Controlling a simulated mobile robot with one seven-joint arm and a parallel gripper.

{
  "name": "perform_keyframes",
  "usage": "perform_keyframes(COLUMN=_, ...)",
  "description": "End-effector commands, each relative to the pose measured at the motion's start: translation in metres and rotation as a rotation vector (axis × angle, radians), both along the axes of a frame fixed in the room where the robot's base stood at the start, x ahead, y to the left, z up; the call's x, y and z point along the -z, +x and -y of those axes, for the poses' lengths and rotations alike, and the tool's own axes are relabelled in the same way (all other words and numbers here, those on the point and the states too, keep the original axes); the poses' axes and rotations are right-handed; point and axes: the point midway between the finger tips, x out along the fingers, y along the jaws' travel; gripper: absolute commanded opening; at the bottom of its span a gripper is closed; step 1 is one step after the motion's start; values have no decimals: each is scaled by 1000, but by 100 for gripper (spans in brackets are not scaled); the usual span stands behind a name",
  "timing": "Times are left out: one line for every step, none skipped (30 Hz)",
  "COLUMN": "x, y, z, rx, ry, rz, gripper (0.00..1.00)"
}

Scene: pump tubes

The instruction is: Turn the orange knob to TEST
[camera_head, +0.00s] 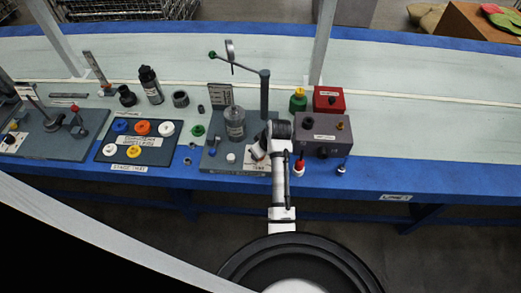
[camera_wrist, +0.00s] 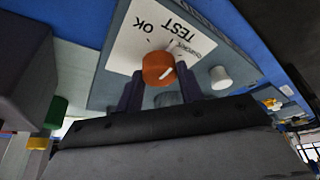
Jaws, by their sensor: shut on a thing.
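The orange knob (camera_wrist: 157,68) is on a white label card (camera_wrist: 150,50) in the wrist view. The card reads OK and TEST, upside down in this view, with small tick marks near the words. A short white line shows on the right part of the knob face; which mark it points at is hard to tell. My gripper (camera_wrist: 160,72) has one dark finger on each side of the knob and is shut on it. In the head view my arm (camera_head: 279,170) covers the knob, and the fingers cannot be made out.
A white button (camera_wrist: 220,77) is close to the right finger. A clear jar (camera_head: 235,123) and a tall post (camera_head: 264,95) stand by the panel (camera_head: 212,160). A grey box (camera_head: 325,122) stands just right of my arm. The front blue table edge (camera_head: 390,180) is clear further right.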

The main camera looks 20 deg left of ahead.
Motion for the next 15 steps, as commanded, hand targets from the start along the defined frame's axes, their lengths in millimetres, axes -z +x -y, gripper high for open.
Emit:
perform_keyframes(x=-1, y=0, z=0, rx=5, ry=0, rz=0, gripper=15)
perform_keyframes(x=-1, y=0, z=0, rx=8, ry=1, rz=1, gripper=15)
perform_keyframes(x=0, y=0, z=0, rx=11, ry=1, rz=0, gripper=15)
perform_keyframes(x=0, y=0, z=0, rx=12, ry=1, rz=0, gripper=15)
perform_keyframes(x=0, y=0, z=0, rx=12, ry=1, rz=1, gripper=15)
perform_keyframes(x=0, y=0, z=0, rx=13, ry=1, rz=1, gripper=15)
perform_keyframes(x=0, y=0, z=0, rx=13, ry=1, rz=1, gripper=15)
perform_keyframes(x=0, y=0, z=0, rx=13, ry=1, rz=1, gripper=15)
perform_keyframes(x=0, y=0, z=0, rx=12, ry=1, rz=1, gripper=15)
perform_keyframes(x=0, y=0, z=0, rx=12, ry=1, rz=1, gripper=15)
perform_keyframes(x=0, y=0, z=0, rx=12, ry=1, rz=1, gripper=15)
perform_keyframes(x=0, y=0, z=0, rx=12, ry=1, rz=1, gripper=15)
perform_keyframes(x=0, y=0, z=0, rx=12, ry=1, rz=1, gripper=15)
perform_keyframes(x=0, y=0, z=0, rx=12, ry=1, rz=1, gripper=15)
perform_keyframes(x=0, y=0, z=0, rx=12, ry=1, rz=1, gripper=43)
